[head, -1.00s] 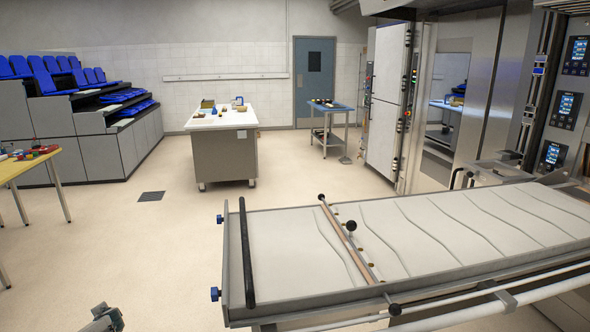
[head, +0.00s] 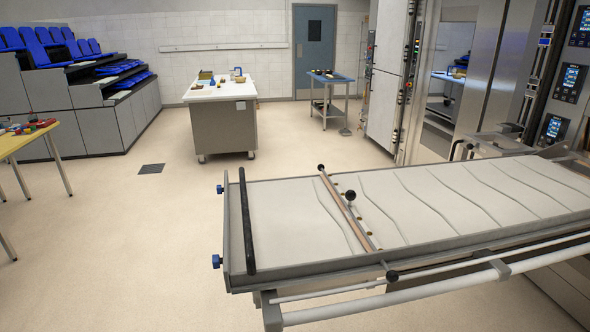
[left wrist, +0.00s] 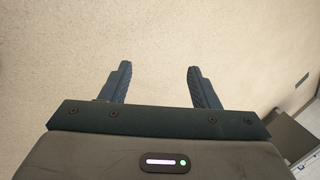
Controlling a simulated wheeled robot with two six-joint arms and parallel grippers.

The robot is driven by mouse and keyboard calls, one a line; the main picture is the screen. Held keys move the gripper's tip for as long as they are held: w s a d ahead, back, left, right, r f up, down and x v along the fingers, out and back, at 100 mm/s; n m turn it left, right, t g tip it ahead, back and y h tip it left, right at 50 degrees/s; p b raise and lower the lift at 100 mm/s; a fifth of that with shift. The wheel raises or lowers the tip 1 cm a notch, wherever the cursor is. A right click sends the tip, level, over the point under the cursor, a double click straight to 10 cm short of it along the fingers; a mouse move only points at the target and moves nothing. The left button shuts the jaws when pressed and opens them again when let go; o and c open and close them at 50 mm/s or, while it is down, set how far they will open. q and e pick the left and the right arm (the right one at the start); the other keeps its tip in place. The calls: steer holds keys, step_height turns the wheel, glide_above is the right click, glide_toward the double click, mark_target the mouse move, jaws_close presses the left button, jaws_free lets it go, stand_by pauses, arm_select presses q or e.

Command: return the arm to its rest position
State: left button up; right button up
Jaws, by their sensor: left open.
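My left gripper (left wrist: 157,82) shows in the left wrist view with its two dark fingers apart and nothing between them. Bare beige floor lies behind the fingers. Neither of my grippers shows in the head view now, so the arms' poses are hidden there.
A long loader table with a pale cloth bed and metal rim (head: 390,265) fills the right foreground beside the ovens (head: 565,80). A white-topped worktable (head: 225,92), a blue-topped cart (head: 330,78) and a yellow table (head: 28,140) stand farther off. Open floor (head: 120,250) lies at left.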

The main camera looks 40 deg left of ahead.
arm_select(q)
steer(key=s+d+f+h+b, duration=0.1)
steer(key=d+f, duration=0.3)
steer(key=d, duration=0.6)
steer(key=d+f+n+h+b, duration=0.1)
steer(key=d+f, duration=0.2)
steer(key=d, duration=0.8)
steer(key=s+d+f+h+b, duration=0.1)
steer(key=d+f, duration=0.3)
steer(key=d, duration=0.7)
steer(key=shift+s+f+h, duration=0.3)
steer(key=shift+h, duration=0.2)
steer(key=shift+d, duration=0.15)
steer(key=shift+n, duration=0.3)
